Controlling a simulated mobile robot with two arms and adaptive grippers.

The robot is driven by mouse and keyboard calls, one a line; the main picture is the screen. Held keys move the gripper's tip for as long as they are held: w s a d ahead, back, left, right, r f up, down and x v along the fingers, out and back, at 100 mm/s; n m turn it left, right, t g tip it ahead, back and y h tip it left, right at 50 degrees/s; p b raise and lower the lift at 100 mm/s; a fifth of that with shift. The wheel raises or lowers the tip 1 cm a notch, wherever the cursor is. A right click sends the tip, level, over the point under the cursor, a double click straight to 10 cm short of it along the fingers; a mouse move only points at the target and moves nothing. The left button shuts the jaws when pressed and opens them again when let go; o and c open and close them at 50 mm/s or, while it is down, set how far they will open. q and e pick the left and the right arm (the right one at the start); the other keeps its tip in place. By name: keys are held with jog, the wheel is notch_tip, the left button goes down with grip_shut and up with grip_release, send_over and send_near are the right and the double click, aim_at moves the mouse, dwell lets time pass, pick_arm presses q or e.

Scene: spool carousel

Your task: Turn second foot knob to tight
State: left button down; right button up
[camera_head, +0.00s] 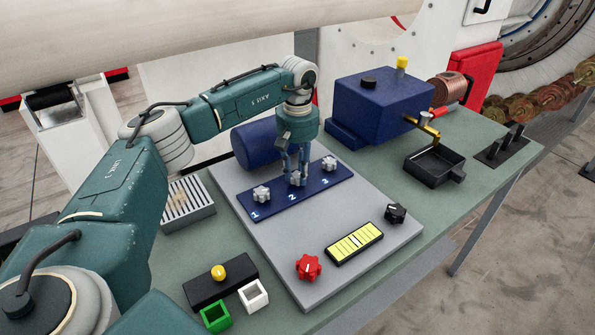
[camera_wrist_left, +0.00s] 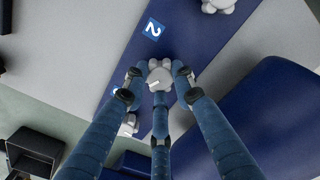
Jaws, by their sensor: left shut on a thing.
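The blue strip (camera_head: 275,205) on the grey plate bears three light grey star-shaped knobs, with the numbers 1, 2 and 3 beside them. The second foot knob (camera_head: 296,178) is in the middle and is partly hidden by my left gripper (camera_head: 297,172). The gripper points straight down and its fingers are shut around this knob. In the left wrist view the knob (camera_wrist_left: 159,77) sits between the fingertips (camera_wrist_left: 157,84), near the number 2. The first knob (camera_head: 261,193) and third knob (camera_head: 329,163) stand free. My right gripper is not in view.
On the plate (camera_head: 300,270) are a red knob (camera_head: 308,267), a yellow striped gauge (camera_head: 354,243) and a black knob (camera_head: 395,213). A blue box (camera_head: 380,100) and black tray (camera_head: 434,165) stand right.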

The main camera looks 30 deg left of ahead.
aim_at(297, 174)
pick_arm(q)
jog(key=c, duration=1.4)
grip_release()
notch_tip(297, 174, up, 12)
